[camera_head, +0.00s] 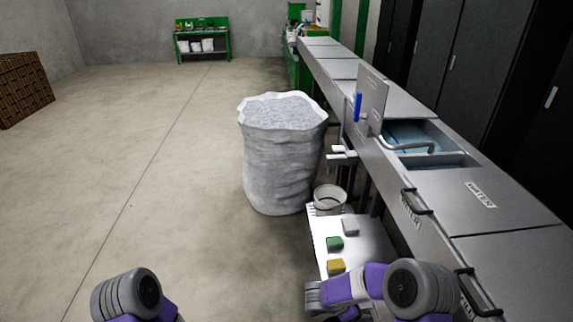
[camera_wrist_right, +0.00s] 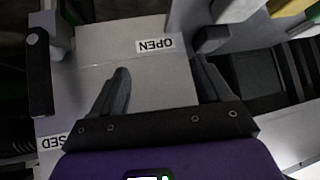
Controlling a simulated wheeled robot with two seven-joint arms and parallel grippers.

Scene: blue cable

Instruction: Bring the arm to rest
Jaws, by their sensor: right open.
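My right arm comes in at the bottom right of the head view, in purple and grey, beside the small white shelf (camera_head: 375,238). The right wrist view shows my right gripper (camera_wrist_right: 163,88) open, with its two dark fingers wide apart and nothing held between them. Behind the fingers is a pale panel (camera_wrist_right: 110,58) with an upside-down OPEN label (camera_wrist_right: 155,45). Only a grey and purple part of my left arm shows at the bottom left of the head view; its gripper is out of view. A short blue strip (camera_head: 358,107) shows against an upright grey plate (camera_head: 371,92).
A long grey counter (camera_head: 495,185) with a sink (camera_head: 408,135) runs along the right. A large white sack (camera_head: 278,165) and a white bucket (camera_head: 329,197) stand beside it. Green (camera_head: 335,243) and yellow (camera_head: 336,266) blocks lie on the shelf.

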